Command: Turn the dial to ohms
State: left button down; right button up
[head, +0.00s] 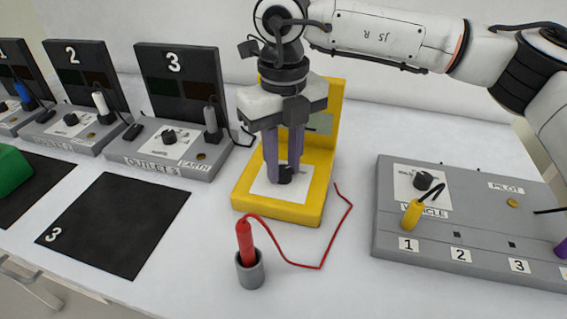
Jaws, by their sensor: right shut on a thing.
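The yellow multimeter (320,180) stands in the middle of the table, with a white face at its base and a small screen on its upright back. My right gripper (284,176) points down over the white face. Its purple fingers are shut on the black dial (285,173). The fingers hide most of the dial and its markings, so I cannot tell where it points. My left gripper is not in view.
A red probe (244,242) stands in a grey holder (250,271), its red lead running to the multimeter. Grey outlet units (168,160) stand left, beside a black mat (115,225). A grey vehicle panel (470,225) with a yellow plug (412,214) stands right.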

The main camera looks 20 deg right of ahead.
aim_at(284, 169)
jog(key=shift+r, duration=0.1)
dwell(0.4)
jog(key=o, duration=1)
jog(key=shift+o, duration=0.2)
notch_tip(284, 169, up, 10)
jog(key=shift+r, duration=0.15)
